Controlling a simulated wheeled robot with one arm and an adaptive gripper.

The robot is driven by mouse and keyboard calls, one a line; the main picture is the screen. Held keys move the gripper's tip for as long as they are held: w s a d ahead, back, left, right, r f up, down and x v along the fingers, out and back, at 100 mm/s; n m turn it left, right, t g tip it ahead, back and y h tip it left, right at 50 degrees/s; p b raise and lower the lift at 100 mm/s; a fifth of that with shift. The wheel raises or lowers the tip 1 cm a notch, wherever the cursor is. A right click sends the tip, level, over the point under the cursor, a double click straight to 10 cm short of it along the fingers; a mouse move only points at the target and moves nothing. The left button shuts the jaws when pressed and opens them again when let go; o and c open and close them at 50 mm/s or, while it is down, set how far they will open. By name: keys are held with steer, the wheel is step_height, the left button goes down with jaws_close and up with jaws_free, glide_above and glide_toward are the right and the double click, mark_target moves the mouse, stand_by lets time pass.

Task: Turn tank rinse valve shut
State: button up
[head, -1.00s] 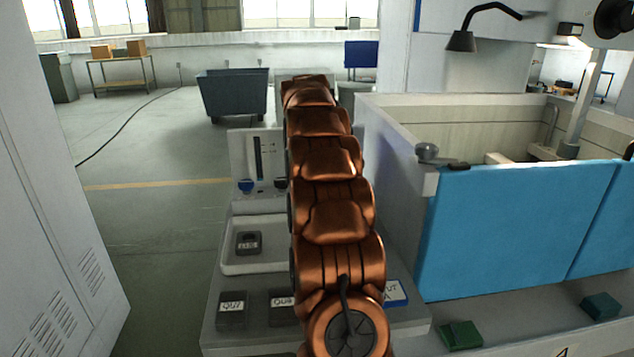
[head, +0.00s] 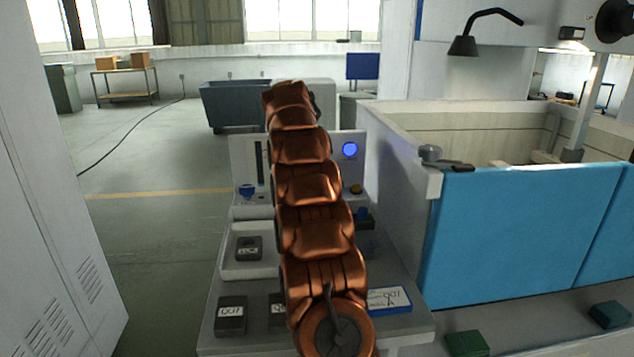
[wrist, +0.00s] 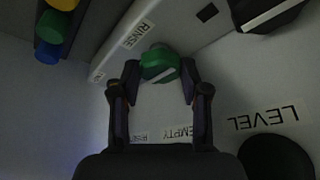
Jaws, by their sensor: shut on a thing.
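In the wrist view, the rinse valve is a green knob (wrist: 158,64) with a pale line across its face, slanting up to the right. It sits beside a ledge marked RINSE (wrist: 137,34). My gripper (wrist: 161,76) has one finger on each side of the green knob and is shut on it. In the head view my copper-coloured arm reaches forward over the bench to the upright panel (head: 240,150); my gripper and the green knob are hidden there.
A black knob (wrist: 268,12) with a white line and a dark round part (wrist: 278,158) by LEVEL lie right of my gripper. Coloured round parts (wrist: 48,27) are upper left. The bench (head: 395,328) holds dark labelled blocks (head: 231,314) and a tray (head: 231,265). The blue-fronted tank (head: 520,235) stands right.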

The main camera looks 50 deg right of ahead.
steer(key=o, duration=0.9)
steer(key=shift+v, duration=2.5)
steer(key=shift+s+a, duration=0.2)
steer(key=shift+a, duration=2.8)
steer(key=shift+s+a, duration=0.2)
steer(key=shift+a, duration=2.75)
